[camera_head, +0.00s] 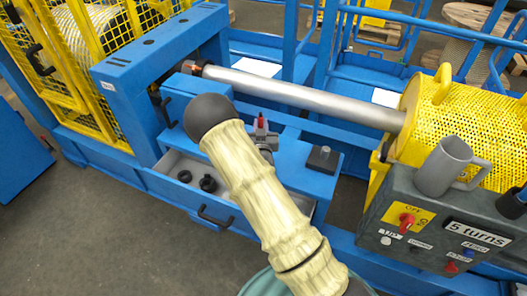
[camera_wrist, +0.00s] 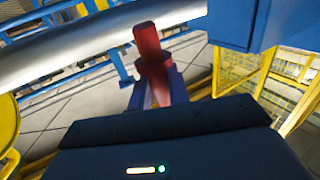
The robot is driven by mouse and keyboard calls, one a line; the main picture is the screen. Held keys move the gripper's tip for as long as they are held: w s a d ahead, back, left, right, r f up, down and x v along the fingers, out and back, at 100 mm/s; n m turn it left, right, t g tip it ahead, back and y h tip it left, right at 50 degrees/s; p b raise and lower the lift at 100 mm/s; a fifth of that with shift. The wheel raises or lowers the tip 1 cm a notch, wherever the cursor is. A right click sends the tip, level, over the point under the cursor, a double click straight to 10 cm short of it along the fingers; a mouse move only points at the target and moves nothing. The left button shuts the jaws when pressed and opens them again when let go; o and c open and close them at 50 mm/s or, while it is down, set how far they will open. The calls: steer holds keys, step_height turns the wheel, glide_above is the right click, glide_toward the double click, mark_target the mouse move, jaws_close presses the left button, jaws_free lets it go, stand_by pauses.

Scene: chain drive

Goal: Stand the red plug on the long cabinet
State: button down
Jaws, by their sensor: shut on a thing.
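The red plug (camera_wrist: 148,44) is upright, slightly tilted in the wrist view, with a narrow top above a wider collar. My gripper (camera_wrist: 157,88) is shut on its lower part, which the fingers partly hide. In the head view, the red plug (camera_head: 261,119) shows small between the grey fingers of my gripper (camera_head: 262,132), in front of the long steel shaft. It appears held above the blue bench top; the gap is hard to judge. I cannot tell for sure which blue body is the long cabinet.
A steel shaft (camera_head: 300,95) runs behind my gripper. A dark block (camera_head: 322,158) stands on the blue bench top (camera_head: 312,181). Below, an open drawer (camera_head: 180,162) holds two black parts. A grey mug (camera_head: 445,168) stands on the control box (camera_head: 400,190) at right.

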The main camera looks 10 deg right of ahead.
step_height(320, 180, down, 6)
steer(key=shift+f, duration=0.1)
steer(key=shift+f, duration=1.8)
steer(key=shift+f+b, duration=0.2)
steer(key=shift+b, duration=0.15)
steer(key=c, duration=1.3)
jaws_free()
steer(key=shift+r, duration=0.1)
